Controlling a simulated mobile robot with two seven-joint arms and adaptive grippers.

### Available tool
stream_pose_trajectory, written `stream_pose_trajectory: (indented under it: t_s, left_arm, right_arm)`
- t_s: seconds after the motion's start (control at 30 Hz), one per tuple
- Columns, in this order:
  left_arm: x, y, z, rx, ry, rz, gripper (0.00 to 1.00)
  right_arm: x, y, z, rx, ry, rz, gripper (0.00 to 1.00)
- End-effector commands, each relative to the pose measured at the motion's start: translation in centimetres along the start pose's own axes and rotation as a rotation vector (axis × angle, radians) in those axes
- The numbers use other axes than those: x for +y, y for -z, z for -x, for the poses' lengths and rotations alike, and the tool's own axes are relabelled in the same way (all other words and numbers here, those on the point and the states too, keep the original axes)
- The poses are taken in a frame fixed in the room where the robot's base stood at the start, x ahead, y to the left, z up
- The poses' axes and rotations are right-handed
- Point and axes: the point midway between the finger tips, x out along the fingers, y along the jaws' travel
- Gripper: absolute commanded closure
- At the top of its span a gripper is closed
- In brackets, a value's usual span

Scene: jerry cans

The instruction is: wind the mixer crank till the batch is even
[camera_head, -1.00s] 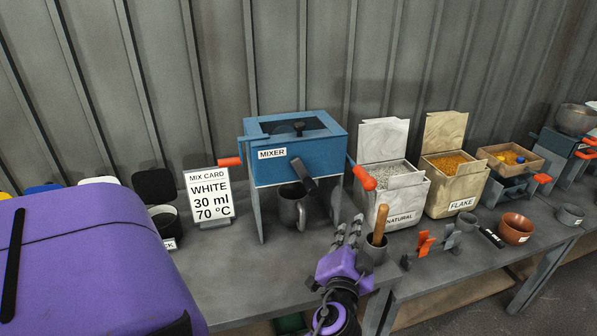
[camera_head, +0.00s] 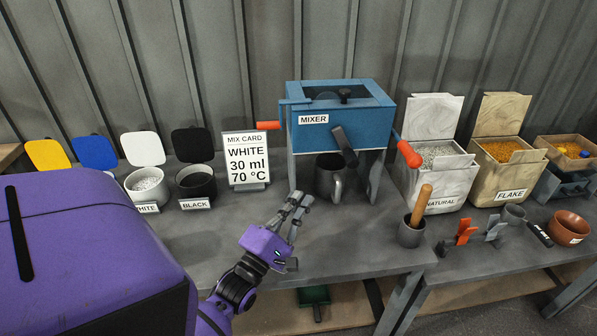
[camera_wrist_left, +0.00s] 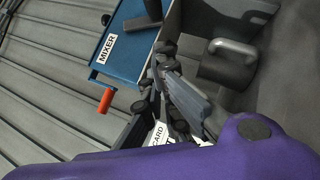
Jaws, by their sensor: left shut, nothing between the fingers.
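The blue mixer (camera_head: 345,127) stands on grey legs on the table, with its name label on the front. An orange handle (camera_head: 268,125) sticks out at its left side, and a longer orange handle (camera_head: 409,153) hangs on an arm at its right side. A dark lever (camera_head: 344,147) is on its front. A grey metal mug (camera_head: 325,178) stands beneath it. The batch inside cannot be made out. My left gripper (camera_head: 298,203) is shut and empty, in front of and below the mixer, apart from both handles. The left wrist view shows its fingers (camera_wrist_left: 185,105) near the mixer (camera_wrist_left: 128,45). My right gripper is out of view.
The mix card (camera_head: 247,160) reads WHITE, 30 ml, 70 °C. White (camera_head: 147,190) and black (camera_head: 196,182) tubs stand left. A cup with a wooden-handled tool (camera_head: 411,233) and the natural (camera_head: 440,185) and flake (camera_head: 505,175) bins stand right.

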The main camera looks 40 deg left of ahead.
Motion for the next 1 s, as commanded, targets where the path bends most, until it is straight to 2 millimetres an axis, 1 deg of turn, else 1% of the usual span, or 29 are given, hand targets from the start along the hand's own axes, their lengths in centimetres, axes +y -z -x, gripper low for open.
stream_pose_trajectory:
  t_s: [0.03, 0.2, 0.37, 0.4, 0.5, 0.6, 0.73, 1.0]
  left_arm:
    - [0.3, -0.2, -1.3, -0.003, -0.007, 0.001, 1.0]
    - [0.4, -0.2, -5.1, -0.003, -0.006, -0.001, 1.0]
    - [0.3, -0.2, -8.3, -0.002, -0.004, -0.002, 1.0]
    - [0.3, -0.9, -8.7, -0.002, -0.005, 0.001, 1.0]
    - [0.3, -2.0, -9.6, -0.002, -0.005, 0.001, 1.0]
    - [0.2, -2.5, -10.2, -0.001, -0.002, 0.0, 1.0]
    - [0.1, -2.9, -10.5, 0.0, 0.0, -0.003, 1.0]
    - [0.0, -2.9, -10.5, 0.0, 0.001, -0.003, 1.0]
  right_arm:
    - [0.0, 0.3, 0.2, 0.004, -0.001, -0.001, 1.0]
    - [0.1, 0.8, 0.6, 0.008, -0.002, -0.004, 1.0]
    - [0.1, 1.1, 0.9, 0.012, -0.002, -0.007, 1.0]
    - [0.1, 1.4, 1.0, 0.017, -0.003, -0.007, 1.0]
    - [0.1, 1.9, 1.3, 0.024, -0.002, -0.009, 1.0]
    - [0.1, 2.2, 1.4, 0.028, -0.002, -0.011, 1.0]
    - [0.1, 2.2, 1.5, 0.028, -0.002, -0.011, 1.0]
    - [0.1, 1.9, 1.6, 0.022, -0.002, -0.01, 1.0]
